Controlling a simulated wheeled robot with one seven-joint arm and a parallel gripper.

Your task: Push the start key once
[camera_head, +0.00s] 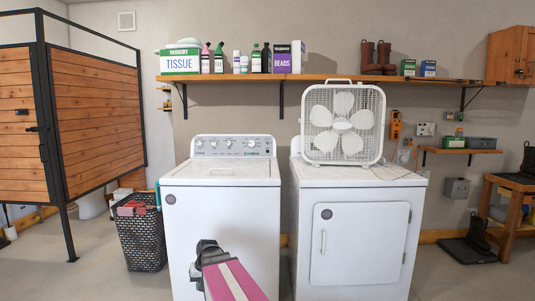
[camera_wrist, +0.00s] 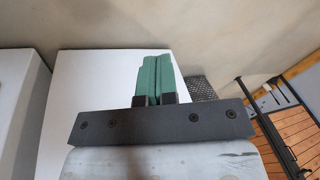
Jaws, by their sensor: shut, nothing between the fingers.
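A white top-loading washer (camera_head: 221,230) stands left of centre in the head view. Its raised back panel (camera_head: 233,146) carries a row of round knobs and, at the lower right, small green markings (camera_head: 250,154). I cannot make out which of these is the start key. My gripper (camera_wrist: 157,60) shows in the wrist view with its two green fingers shut together and empty. Behind them is a plain white surface of the washer (camera_wrist: 90,95); the panel is not visible there. In the head view my arm reaches up in front of the washer, and the fingers cannot be made out.
A white dryer (camera_head: 358,245) with a box fan (camera_head: 343,124) on top stands to the right. A dark laundry basket (camera_head: 141,240) is left of the washer. A wooden shelf (camera_head: 340,79) with bottles, boxes and boots hangs above. Clear floor lies at the left front.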

